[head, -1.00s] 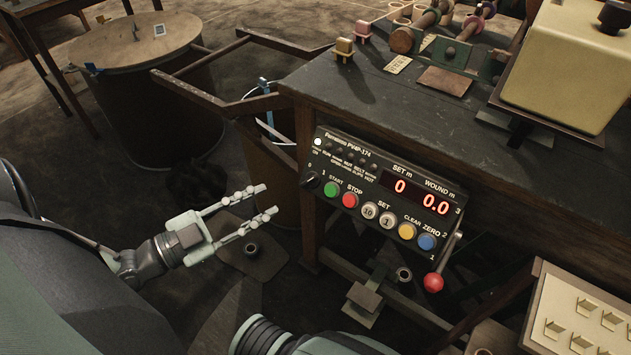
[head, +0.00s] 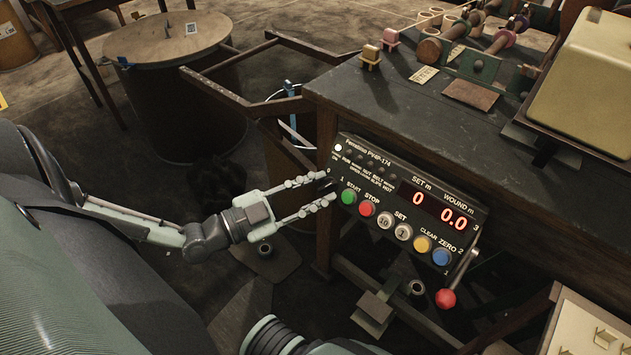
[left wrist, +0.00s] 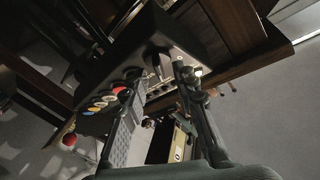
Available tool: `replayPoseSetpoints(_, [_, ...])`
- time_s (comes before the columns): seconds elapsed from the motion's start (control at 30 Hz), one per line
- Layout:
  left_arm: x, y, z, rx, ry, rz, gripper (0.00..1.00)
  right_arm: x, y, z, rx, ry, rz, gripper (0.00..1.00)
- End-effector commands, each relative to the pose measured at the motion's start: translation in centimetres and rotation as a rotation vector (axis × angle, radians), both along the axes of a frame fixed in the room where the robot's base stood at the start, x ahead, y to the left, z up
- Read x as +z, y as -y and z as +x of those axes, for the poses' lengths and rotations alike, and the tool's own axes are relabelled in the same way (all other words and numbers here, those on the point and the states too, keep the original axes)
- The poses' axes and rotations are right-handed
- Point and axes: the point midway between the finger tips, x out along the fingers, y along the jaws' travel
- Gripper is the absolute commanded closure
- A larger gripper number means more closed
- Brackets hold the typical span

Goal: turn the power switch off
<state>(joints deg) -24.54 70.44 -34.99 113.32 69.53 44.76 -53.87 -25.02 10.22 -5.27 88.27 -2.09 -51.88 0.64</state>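The control panel (head: 405,200) is a black box on the front of the workbench. Its displays read red 0 and 0.0, and a small white lamp (head: 338,147) is lit at its upper left. The power switch (head: 327,185) is a dark knob at the panel's left end, mostly hidden by my fingers. My left gripper (head: 328,187) is open, with its fingertips on either side of the knob. In the left wrist view the dark knob (left wrist: 160,62) shows between the spread fingers (left wrist: 157,72); contact cannot be told. My right gripper is out of view.
Green (head: 348,197) and red (head: 367,208) buttons sit close to the left fingers. A red-ball lever (head: 445,299) sticks out at the panel's right. A dark frame (head: 250,90) and a round-topped drum (head: 168,42) stand to the left.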

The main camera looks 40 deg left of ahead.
Motion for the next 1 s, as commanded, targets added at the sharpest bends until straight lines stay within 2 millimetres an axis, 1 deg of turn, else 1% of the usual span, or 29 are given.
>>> replayPoseSetpoints(0.07, [-0.01, -0.01, -0.02, 0.0, 0.0, 0.0, 0.72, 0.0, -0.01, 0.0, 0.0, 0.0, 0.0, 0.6])
replayPoseSetpoints(0.2, [-0.01, -0.02, -0.03, 0.0, 0.0, 0.0, 0.89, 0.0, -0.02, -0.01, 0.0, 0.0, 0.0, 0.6])
replayPoseSetpoints(0.3, [0.0, -0.02, -0.03, 0.0, 0.0, 0.0, 1.0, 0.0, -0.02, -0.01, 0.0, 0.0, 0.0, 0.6])
replayPoseSetpoints(0.67, [-0.01, 0.0, -0.05, 0.007, 0.0, -0.011, 1.0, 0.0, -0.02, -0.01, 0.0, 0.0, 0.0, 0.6])
replayPoseSetpoints(0.87, [-0.09, 0.09, -0.14, 0.041, -0.005, -0.07, 1.0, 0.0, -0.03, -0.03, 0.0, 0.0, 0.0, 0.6])
replayPoseSetpoints(1.0, [-0.14, 0.16, -0.18, 0.089, -0.011, -0.151, 1.0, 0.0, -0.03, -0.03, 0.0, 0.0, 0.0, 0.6])
